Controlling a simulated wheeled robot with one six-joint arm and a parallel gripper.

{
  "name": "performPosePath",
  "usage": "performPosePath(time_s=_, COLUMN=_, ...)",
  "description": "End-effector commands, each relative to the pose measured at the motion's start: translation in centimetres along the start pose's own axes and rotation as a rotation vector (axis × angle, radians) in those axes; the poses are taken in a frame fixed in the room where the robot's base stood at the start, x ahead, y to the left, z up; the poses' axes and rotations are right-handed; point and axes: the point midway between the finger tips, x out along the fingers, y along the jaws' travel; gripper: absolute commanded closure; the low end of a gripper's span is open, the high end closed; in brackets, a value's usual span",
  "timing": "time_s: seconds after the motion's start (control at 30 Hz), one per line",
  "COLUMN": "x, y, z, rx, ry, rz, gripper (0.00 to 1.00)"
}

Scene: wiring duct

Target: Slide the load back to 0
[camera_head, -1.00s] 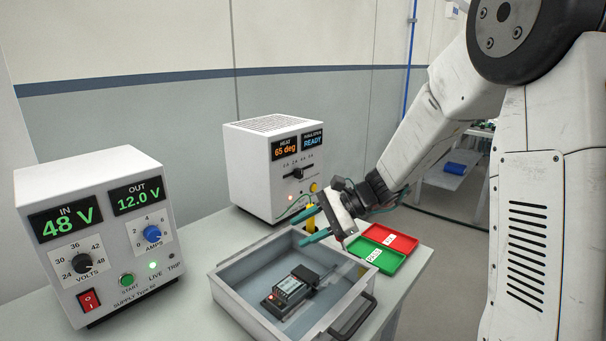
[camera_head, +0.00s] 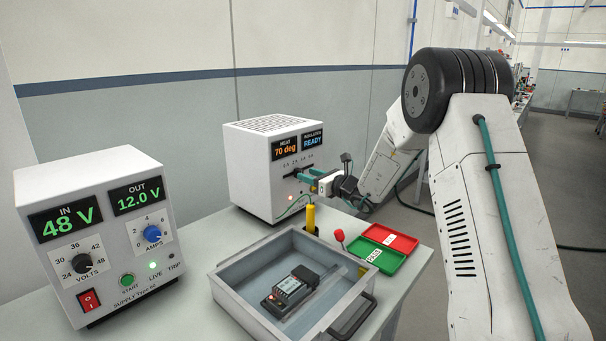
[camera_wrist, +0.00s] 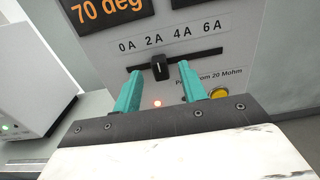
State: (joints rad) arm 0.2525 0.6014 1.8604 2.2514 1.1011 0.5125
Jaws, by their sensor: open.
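The load slider (camera_wrist: 160,68) is a dark knob in a black slot on the front of the white load box (camera_head: 246,170). In the wrist view it stands just under the 2A mark, right of 0A. My gripper (camera_wrist: 160,76) is open, its teal fingers on either side of the knob with gaps showing. In the head view my gripper (camera_head: 308,174) is at the box's front and hides the knob. The heat display (camera_head: 285,149) reads 70 deg, and the insulation display reads READY.
A supply box (camera_head: 95,230) showing 48 V and 12.0 V stands at left. A grey tray (camera_head: 235,288) with a small device (camera_head: 291,288) stands in front. A yellow post (camera_head: 311,218), a red knob (camera_head: 340,235), a green tray (camera_head: 375,256) and a red tray (camera_head: 391,238) are below my arm.

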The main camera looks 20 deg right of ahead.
Motion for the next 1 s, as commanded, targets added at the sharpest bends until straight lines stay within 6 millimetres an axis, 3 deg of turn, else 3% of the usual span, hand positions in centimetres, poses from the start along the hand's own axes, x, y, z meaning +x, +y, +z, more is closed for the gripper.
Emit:
performPosePath(time_s=0.23, x=3.1, y=0.1, z=0.0, rx=-0.002, ry=0.000, rz=0.002, gripper=0.58)
performPosePath(time_s=0.57, x=3.5, y=0.1, z=0.0, rx=-0.002, ry=0.001, rz=0.002, gripper=0.58)
performPosePath(time_s=0.73, x=3.5, y=0.1, z=0.0, rx=-0.002, ry=0.001, rz=0.002, gripper=1.00)
performPosePath(time_s=1.0, x=2.4, y=-0.5, z=0.0, rx=-0.001, ry=0.001, rz=-0.019, gripper=1.00)
